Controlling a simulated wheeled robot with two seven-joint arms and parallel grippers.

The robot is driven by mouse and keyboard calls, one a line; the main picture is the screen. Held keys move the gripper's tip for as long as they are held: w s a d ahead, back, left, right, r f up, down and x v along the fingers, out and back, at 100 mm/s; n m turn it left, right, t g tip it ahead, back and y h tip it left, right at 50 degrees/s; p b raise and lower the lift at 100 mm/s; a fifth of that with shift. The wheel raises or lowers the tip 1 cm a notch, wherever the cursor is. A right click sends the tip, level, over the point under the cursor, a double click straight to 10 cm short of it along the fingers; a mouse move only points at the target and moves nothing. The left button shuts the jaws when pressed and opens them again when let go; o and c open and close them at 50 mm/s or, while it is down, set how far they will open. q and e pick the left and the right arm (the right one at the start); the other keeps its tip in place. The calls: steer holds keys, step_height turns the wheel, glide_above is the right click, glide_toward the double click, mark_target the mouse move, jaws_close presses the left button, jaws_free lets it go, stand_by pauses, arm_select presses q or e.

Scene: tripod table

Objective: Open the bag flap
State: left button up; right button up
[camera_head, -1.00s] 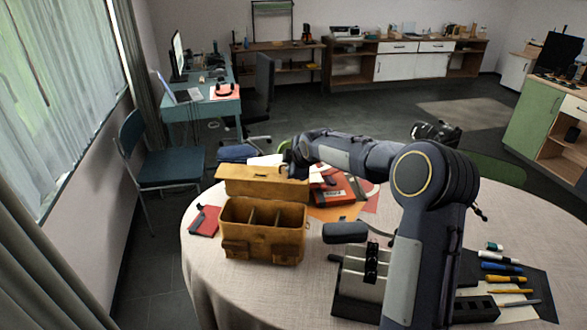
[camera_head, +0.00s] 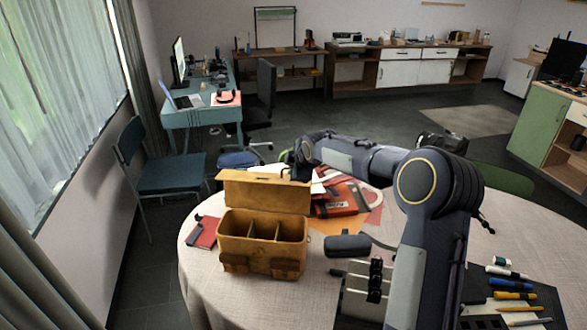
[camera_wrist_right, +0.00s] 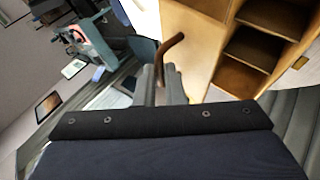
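The yellow-brown bag (camera_head: 262,262) stands on the round table with its divided compartments uncovered. Its flap (camera_head: 265,192) stands raised at the back edge, and it also shows in the right wrist view (camera_wrist_right: 188,60). My right gripper (camera_wrist_right: 160,82) reaches behind the flap's right end; in the head view its fingers are hidden. In the right wrist view its two grey fingers are close together around the brown curved handle (camera_wrist_right: 170,52) on the flap, and they appear shut on it. My left gripper is not in view.
A red notebook (camera_head: 203,233) lies left of the bag. A red book (camera_head: 340,197) and papers lie behind it to the right. A dark glasses case (camera_head: 348,244), a holder (camera_head: 362,285) and several pens (camera_head: 514,295) are at the right. The tablecloth (camera_head: 215,290) in front-left is clear.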

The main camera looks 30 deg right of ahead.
steer(key=o, duration=0.4)
steer(key=shift+s, duration=0.1)
steer(key=b+v, duration=0.1)
steer(key=v, duration=0.7)
steer(key=shift+b, duration=0.4)
